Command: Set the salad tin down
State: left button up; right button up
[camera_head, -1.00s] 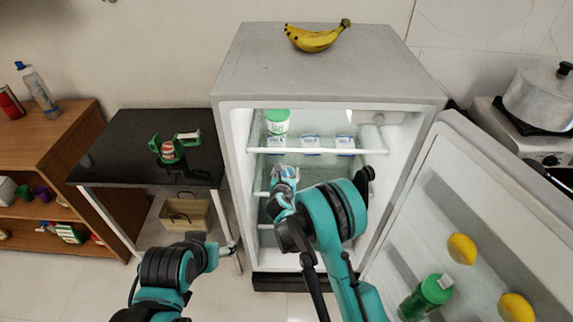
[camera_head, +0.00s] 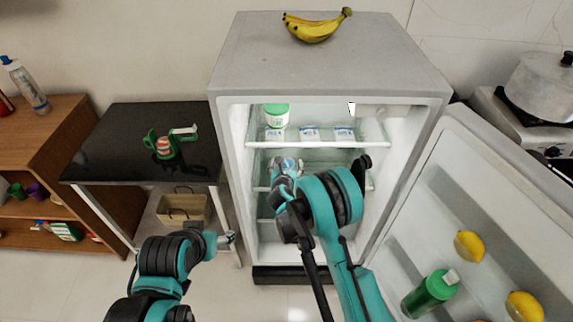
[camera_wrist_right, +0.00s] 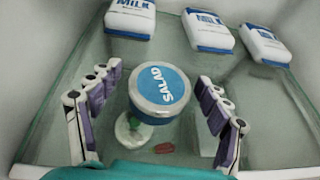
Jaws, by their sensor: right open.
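The salad tin (camera_wrist_right: 160,90), round with a blue lid marked SALAD, is between the fingers of my right gripper (camera_wrist_right: 155,105) in the right wrist view. The fingers are open, with visible gaps on both sides of the tin. Glass shelf (camera_wrist_right: 70,120) lies below it, but I cannot tell for sure whether the tin rests on it. In the head view my right gripper (camera_head: 286,166) reaches into the open fridge (camera_head: 320,70), and the tin is hard to make out there. My left gripper (camera_head: 226,239) is low in front of the black table, its fingers too small to read.
Several milk packs (camera_wrist_right: 205,30) stand behind the tin. A green-lidded tub (camera_head: 276,115) is at the shelf's left. The open fridge door (camera_head: 440,210) holds lemons and a green bottle (camera_head: 430,293) on the right. Bananas (camera_head: 315,27) lie on top of the fridge.

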jog(key=p+v, duration=0.2)
jog(key=v, duration=0.6)
jog(key=shift+s+r+p, duration=0.2)
jog(key=shift+r+p, duration=0.1)
jog(key=s+d+r+m+g+h+b, duration=0.1)
jog(key=s+d+r+m+g, duration=0.3)
jog(key=s+d+r+m, duration=1.1)
jog(key=s+d+m+g+y, duration=0.2)
jog(key=s+d+m, duration=0.1)
jog(key=s+m, duration=1.4)
jog(key=r+m, duration=0.1)
jog(key=m, duration=0.2)
